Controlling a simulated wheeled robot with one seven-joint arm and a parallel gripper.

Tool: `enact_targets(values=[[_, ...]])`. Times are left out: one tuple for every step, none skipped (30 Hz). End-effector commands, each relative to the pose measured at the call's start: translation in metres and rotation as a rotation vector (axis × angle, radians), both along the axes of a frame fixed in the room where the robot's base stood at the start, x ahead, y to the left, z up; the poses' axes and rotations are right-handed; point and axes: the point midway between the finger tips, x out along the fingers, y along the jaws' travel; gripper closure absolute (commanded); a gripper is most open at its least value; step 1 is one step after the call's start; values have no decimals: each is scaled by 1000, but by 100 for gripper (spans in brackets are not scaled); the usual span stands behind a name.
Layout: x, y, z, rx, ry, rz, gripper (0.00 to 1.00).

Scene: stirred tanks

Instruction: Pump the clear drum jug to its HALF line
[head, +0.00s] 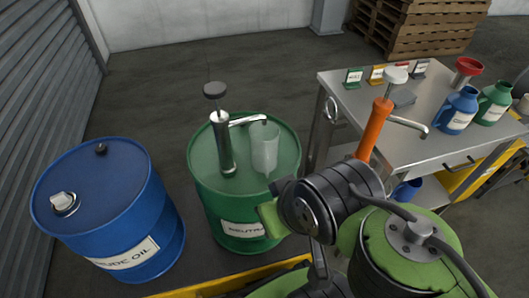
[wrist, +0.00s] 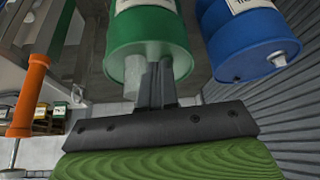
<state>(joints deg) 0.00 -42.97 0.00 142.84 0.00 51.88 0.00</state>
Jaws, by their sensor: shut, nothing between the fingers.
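My gripper (wrist: 156,70) is shut and empty in the wrist view. Its fingers lie in front of the green drum (wrist: 150,28) there, and a pale shape beside them may be the jug. In the head view my arm hides the fingers.
A blue drum (head: 107,205) labelled crude oil stands left of the green drum. At right, a steel table (head: 345,108) carries an orange pump (head: 376,130), small signs, blue and green jugs and a red funnel (head: 468,66). Pallets (head: 415,30) stand behind. Floor behind the drums is clear.

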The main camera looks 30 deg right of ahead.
Motion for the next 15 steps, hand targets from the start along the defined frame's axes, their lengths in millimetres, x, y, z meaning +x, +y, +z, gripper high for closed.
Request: enact_targets(values=[[0, 0, -2, 0, 1, 0, 100], [0, 0, -3, 0, 2, 0, 100], [0, 0, -5, 0, 3, 0, 100], [0, 0, -5, 0, 3, 0, 100], [0, 0, -6, 0, 3, 0, 100], [0, 0, -7, 0, 3, 0, 100], [0, 0, -8, 0, 2, 0, 100], [0, 0, -9, 0, 2, 0, 100], [0, 0, -10, 0, 1, 0, 100], [0, 0, -11, 0, 1, 0, 100], [0, 0, -12, 0, 1, 0, 100], [0, 0, -13, 0, 2, 0, 100], [0, 0, -14, 0, 2, 0, 100], [-1, 0, -15, 0, 3, 0, 100], [-1, 0, -17, 0, 3, 0, 100]])
